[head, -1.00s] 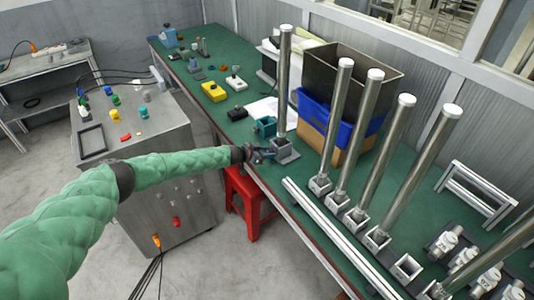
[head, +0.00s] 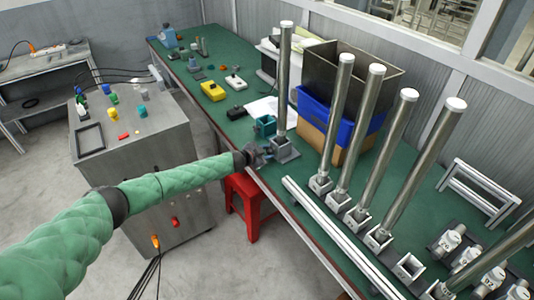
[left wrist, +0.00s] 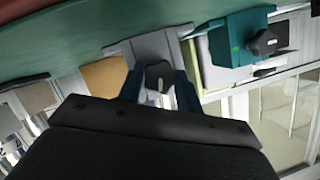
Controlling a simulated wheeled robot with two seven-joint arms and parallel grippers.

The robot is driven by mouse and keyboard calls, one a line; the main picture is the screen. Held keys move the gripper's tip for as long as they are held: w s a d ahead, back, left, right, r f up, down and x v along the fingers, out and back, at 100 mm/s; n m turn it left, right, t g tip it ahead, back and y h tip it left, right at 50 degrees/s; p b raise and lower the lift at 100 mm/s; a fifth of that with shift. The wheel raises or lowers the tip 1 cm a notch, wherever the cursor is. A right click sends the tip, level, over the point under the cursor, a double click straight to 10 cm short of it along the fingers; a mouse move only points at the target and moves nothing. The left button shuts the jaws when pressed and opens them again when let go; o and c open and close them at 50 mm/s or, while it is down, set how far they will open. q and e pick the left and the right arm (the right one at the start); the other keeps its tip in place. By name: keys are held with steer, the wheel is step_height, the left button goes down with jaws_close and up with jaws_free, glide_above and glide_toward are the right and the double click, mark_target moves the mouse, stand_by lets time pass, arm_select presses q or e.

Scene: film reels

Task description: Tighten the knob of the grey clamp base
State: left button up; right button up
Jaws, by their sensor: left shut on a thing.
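The grey clamp base (head: 287,152) stands on the green table near its front edge, with a tall metal post (head: 283,85) upright in it. My left gripper (head: 266,153) is at its near left side. In the left wrist view the dark knob (left wrist: 158,76) of the grey clamp base (left wrist: 150,46) sits between the two teal fingers of my left gripper (left wrist: 160,84). The gripper is shut on the knob. In the head view the gripper hides the knob. My right gripper is in neither view.
A teal clamp base (head: 265,126) with its own knob stands just behind the grey one. A blue crate (head: 325,112) is behind. A red stool (head: 245,205) is below the table edge.

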arm_select(q)
steer(key=o, duration=1)
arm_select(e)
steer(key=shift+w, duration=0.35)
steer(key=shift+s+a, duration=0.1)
arm_select(q)
steer(key=shift+s+a, duration=0.15)
steer(key=shift+a, duration=0.05)
steer(key=b+v, duration=0.1)
steer(key=v, duration=0.4)
steer(key=shift+s+a+r+b, duration=0.1)
steer(key=shift+s+a+b, duration=0.2)
steer(key=shift+b, duration=0.1)
steer(key=shift+s+a+r, duration=0.3)
steer(key=shift+s+a, duration=0.1)
steer(key=shift+s, duration=0.15)
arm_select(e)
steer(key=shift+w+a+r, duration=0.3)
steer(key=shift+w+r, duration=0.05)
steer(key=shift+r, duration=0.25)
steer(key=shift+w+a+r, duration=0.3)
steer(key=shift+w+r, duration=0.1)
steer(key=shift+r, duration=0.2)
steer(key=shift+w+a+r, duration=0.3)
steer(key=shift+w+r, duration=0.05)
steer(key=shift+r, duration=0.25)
